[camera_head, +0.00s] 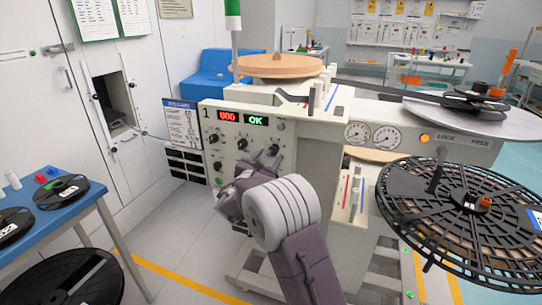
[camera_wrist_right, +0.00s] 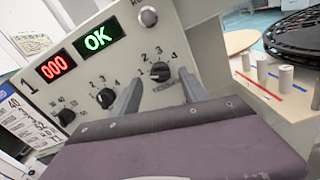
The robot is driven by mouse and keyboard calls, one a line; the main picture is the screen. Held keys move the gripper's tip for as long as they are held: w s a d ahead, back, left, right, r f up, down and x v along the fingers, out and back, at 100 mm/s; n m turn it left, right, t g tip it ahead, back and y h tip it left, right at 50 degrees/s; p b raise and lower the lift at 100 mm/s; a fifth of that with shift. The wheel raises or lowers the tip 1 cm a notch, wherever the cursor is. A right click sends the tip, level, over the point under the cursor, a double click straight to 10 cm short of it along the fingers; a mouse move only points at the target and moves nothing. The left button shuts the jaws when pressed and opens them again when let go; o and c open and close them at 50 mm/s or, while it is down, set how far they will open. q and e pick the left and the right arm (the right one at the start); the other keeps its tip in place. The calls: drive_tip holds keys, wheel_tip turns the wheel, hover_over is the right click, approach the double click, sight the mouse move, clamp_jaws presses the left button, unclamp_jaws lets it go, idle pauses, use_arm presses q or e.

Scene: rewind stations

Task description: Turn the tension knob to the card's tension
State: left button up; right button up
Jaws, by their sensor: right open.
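The white station panel (camera_head: 292,140) carries a red "000" display, a green "OK" display and several black knobs. In the right wrist view, a left knob (camera_wrist_right: 66,117) has a numbered scale in tens, and a middle knob (camera_wrist_right: 105,97) and a right knob (camera_wrist_right: 160,71) have scales of 1 to 4. I cannot read which knob is for tension. My right gripper (camera_wrist_right: 160,92) is open, its two fingers pointing at the panel with the right knob showing between them; contact is not clear. The card (camera_head: 182,125) hangs left of the panel, its text mostly unreadable. My left gripper is out of view.
A blue table (camera_head: 70,210) with black reels stands at the left. A large black reel (camera_head: 465,215) lies at the right, beside two round gauges (camera_head: 370,135). A wooden disc (camera_head: 280,66) sits on top of the station. The floor left of the station is clear.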

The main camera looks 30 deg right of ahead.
sight(274, 150)
drive_tip(key=shift+x, duration=1.35)
clamp_jaws()
drive_tip(key=shift+f+m+b, duration=0.15)
drive_tip(key=shift+m+b, duration=0.15)
drive_tip(key=shift+b, duration=0.4)
drive_tip(key=m+b, duration=1.2)
drive_tip(key=b, duration=0.6)
drive_tip(key=shift+f+m, duration=0.15)
drive_tip(key=shift+m, duration=0.25)
drive_tip(key=m+b, duration=0.2)
drive_tip(key=shift+m+b, duration=0.35)
drive_tip(key=shift+m, duration=0.05)
drive_tip(key=shift+m+b, duration=0.5)
drive_tip(key=shift+m, duration=0.3)
drive_tip(key=shift+r, duration=0.25)
